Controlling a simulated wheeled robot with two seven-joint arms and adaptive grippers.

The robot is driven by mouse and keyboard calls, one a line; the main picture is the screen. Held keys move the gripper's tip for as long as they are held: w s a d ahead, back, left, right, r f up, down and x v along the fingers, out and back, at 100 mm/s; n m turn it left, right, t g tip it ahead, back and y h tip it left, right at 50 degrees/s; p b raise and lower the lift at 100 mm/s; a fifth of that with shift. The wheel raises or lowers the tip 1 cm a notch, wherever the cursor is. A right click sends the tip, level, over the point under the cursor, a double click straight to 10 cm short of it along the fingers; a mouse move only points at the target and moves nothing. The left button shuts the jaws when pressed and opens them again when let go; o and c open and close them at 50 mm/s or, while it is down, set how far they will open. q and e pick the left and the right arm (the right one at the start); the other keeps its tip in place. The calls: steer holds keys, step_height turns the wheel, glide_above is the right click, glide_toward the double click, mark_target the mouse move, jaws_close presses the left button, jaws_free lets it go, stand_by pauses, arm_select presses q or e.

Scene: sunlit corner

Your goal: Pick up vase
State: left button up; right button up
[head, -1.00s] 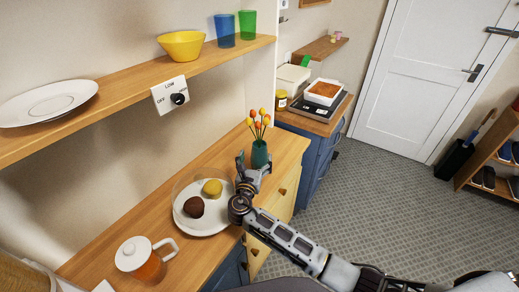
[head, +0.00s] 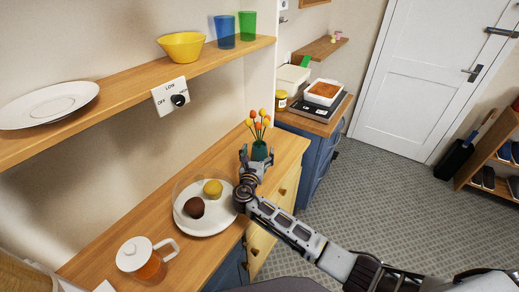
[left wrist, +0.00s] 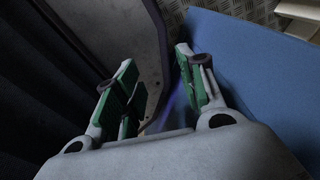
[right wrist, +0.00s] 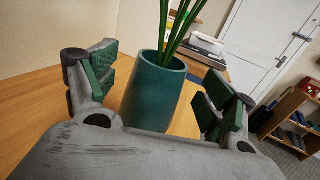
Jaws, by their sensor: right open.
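The vase (head: 259,149) is a dark green cylinder holding orange and yellow flowers. It stands upright on the wooden counter, near its right end. My right gripper (head: 257,160) is open, and its fingers reach toward the vase. In the right wrist view the vase (right wrist: 155,92) stands between and just beyond the two open fingers (right wrist: 165,95), with green stems rising out of the frame. I cannot tell whether a finger touches it. My left gripper (left wrist: 160,95) is open and empty, low beside a blue panel, outside the head view.
A round plate (head: 212,230) with a brown and a yellow round item lies left of my right gripper. A glass teapot (head: 142,258) stands nearer. A shelf (head: 120,105) above the counter holds a plate, yellow bowl (head: 181,45) and two cups.

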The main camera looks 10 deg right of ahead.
mark_target(259, 146)
steer(key=shift+x, duration=1.5)
steer(key=shift+s, duration=0.1)
steer(key=c, duration=1.7)
steer(key=shift+r, duration=0.1)
steer(key=shift+c, duration=0.6)
steer(key=shift+r, duration=0.15)
steer(key=shift+r, duration=4.9)
